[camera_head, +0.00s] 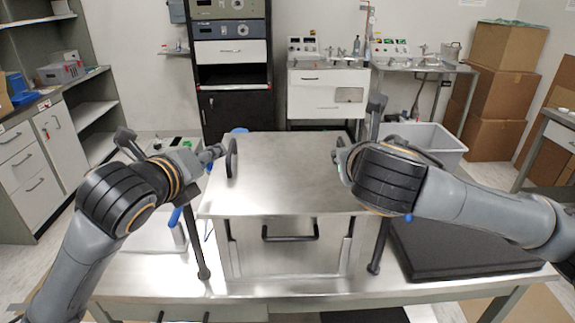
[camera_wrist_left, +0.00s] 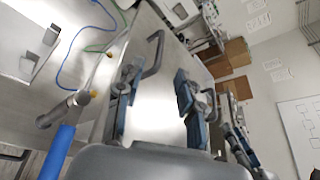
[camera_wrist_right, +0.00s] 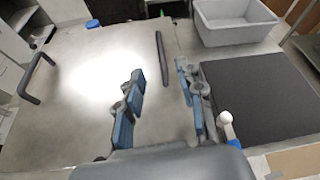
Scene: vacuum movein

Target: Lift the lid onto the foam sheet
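The flat metal lid (camera_head: 283,165) lies on top of the metal box (camera_head: 290,258). Its dark left handle (camera_head: 232,158) stands up near its left edge. My left gripper (camera_head: 216,153) is beside that handle; in the left wrist view the open fingers (camera_wrist_left: 157,98) point toward the handle (camera_wrist_left: 154,53), with nothing between them. My right gripper (camera_head: 343,156) is at the lid's right edge. In the right wrist view its fingers (camera_wrist_right: 160,92) are open, with the right handle (camera_wrist_right: 162,58) ahead of them. The black foam sheet (camera_head: 465,240) lies flat and bare on the table, right of the box.
A grey bin (camera_head: 440,150) stands behind the foam sheet. The metal table (camera_head: 270,288) has a narrow clear strip in front of the box. Dark upright rods (camera_head: 196,240) stand at the box's sides. Blue and green cables (camera_wrist_left: 95,40) lie left of the box.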

